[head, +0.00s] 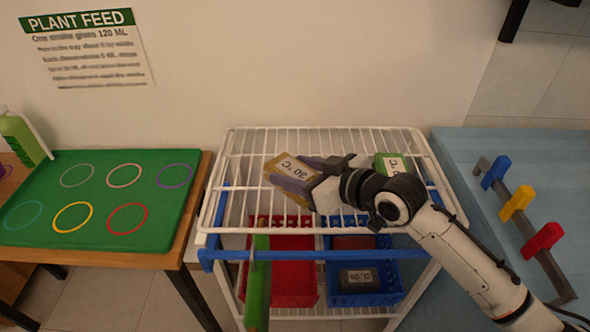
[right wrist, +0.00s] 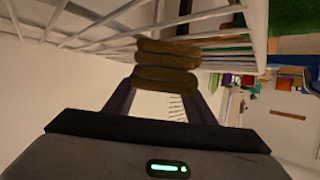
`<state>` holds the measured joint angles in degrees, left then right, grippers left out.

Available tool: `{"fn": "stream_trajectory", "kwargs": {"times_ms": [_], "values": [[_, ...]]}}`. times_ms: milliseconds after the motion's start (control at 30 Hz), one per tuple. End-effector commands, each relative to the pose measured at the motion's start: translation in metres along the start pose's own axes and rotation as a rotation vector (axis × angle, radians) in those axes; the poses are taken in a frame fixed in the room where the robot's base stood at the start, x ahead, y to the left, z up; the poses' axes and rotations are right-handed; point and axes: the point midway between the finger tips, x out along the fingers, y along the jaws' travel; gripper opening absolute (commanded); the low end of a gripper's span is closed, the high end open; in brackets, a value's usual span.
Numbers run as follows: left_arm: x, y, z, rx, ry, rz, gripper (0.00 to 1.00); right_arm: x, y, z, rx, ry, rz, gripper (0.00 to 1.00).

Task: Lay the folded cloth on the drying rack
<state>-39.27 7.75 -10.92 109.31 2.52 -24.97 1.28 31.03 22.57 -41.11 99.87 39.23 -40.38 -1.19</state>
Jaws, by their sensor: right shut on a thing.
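My right gripper (head: 318,172) is shut on a folded olive-brown cloth (head: 276,180) with a pale label reading 30 °C. The cloth is held tilted above the left-middle part of the white wire drying rack (head: 235,165); I cannot tell whether it touches the wires. In the right wrist view, the layered cloth (right wrist: 165,66) sits between the two fingers, with rack wires (right wrist: 95,35) beyond it. A green labelled folded cloth (head: 397,164) lies on the rack at the right, partly hidden by my right arm. My left gripper is not in view.
Below the rack are a red basket (head: 290,292) and a blue basket (head: 338,292) holding a dark labelled bundle (head: 358,279). A green ringed mat (head: 100,180) lies left. A bar with coloured pegs (head: 518,202) is right. The rack's left back is clear.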

Motion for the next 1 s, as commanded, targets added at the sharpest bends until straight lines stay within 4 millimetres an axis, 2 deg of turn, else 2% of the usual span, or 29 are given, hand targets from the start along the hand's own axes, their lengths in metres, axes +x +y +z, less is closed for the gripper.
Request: {"fn": "stream_trajectory", "kwargs": {"times_ms": [300,333,433,800,867,1000], "values": [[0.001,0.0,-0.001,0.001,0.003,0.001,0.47,0.001,0.0,0.002,0.0,0.002,0.0,0.26],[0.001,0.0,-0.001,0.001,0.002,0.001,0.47,0.001,0.0,0.002,0.0,0.001,0.0,0.53],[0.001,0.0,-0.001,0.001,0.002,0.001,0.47,0.001,0.0,0.002,0.0,0.001,0.0,0.68],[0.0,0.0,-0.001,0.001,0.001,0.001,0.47,-0.002,0.0,-0.002,-0.001,0.002,0.001,0.68],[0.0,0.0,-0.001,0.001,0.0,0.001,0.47,-0.009,0.001,-0.001,-0.002,0.001,0.002,0.68],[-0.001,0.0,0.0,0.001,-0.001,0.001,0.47,-0.035,0.001,-0.001,-0.004,0.0,0.002,0.68]]}}
